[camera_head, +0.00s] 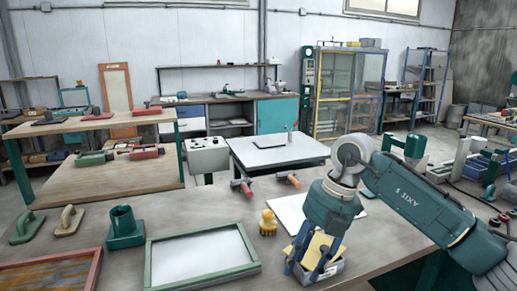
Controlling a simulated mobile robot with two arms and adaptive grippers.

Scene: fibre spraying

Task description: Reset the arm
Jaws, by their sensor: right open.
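My right arm (420,205), a green jointed arm, reaches in from the right over the front table. It bends at a grey joint and the wrist points down. My left gripper is not in view.
On the front table (200,213) are a green-framed screen (205,257), a green cup-like holder (124,227), a yellow object (268,222), a white sheet (290,213), a red-edged tray (50,275) and two hand tools. Bare tabletop shows behind the framed screen.

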